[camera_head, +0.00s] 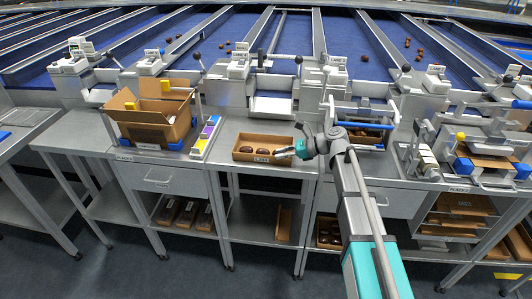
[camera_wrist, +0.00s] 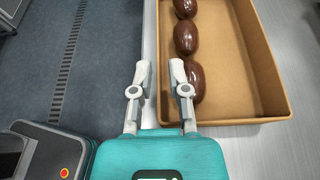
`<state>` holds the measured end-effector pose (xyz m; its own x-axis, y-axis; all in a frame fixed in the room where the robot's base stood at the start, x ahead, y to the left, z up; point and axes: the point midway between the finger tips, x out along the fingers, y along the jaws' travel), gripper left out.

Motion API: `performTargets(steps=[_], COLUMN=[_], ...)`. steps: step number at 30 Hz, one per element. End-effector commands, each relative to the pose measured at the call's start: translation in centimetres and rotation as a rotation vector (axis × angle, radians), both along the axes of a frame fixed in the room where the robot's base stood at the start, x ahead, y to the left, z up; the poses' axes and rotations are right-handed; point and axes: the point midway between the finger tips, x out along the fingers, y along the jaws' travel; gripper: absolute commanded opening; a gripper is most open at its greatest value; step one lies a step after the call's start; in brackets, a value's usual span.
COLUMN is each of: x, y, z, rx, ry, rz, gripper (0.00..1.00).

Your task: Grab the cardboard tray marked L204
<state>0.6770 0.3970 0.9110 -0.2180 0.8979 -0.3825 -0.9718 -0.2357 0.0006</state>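A shallow cardboard tray (camera_head: 236,152) stands on the grey metal bench in the middle of the head view. A small white label (camera_head: 261,158) is on its front wall; I cannot read it surely. The tray (camera_wrist: 262,70) also fills the upper right of the wrist view, with brown dates (camera_wrist: 187,38) in a row along one wall. My gripper (camera_wrist: 159,68) is open and empty. Its fingers appear on either side of that wall, one outside and one over the inside. Contact cannot be told. In the head view my gripper (camera_head: 285,153) is at the tray's right end.
A taller open cardboard box (camera_head: 150,131) stands left on the bench, beside a rack of coloured cards (camera_head: 206,137). Another tray (camera_head: 366,140) with a blue fitting lies right, behind my arm. More trays (camera_head: 187,216) sit on the lower shelves.

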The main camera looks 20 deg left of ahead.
Motion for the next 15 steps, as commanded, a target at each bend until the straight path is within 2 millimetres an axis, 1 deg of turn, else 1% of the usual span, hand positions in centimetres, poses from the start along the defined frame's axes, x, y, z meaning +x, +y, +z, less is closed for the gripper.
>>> performTargets(steps=[1, 6, 10, 15], x=[-0.2, -0.6, -0.7, -0.7], y=[0.6, 2.2, 2.7, 2.7], z=[-0.5, -1.1, -1.3, -1.2], rx=[0.0, 0.0, 0.0, 0.0], ry=[-0.001, -0.001, -0.001, -0.001], rz=[0.001, 0.001, 0.0, 0.0], gripper=[0.21, 0.21, 0.21, 0.21])
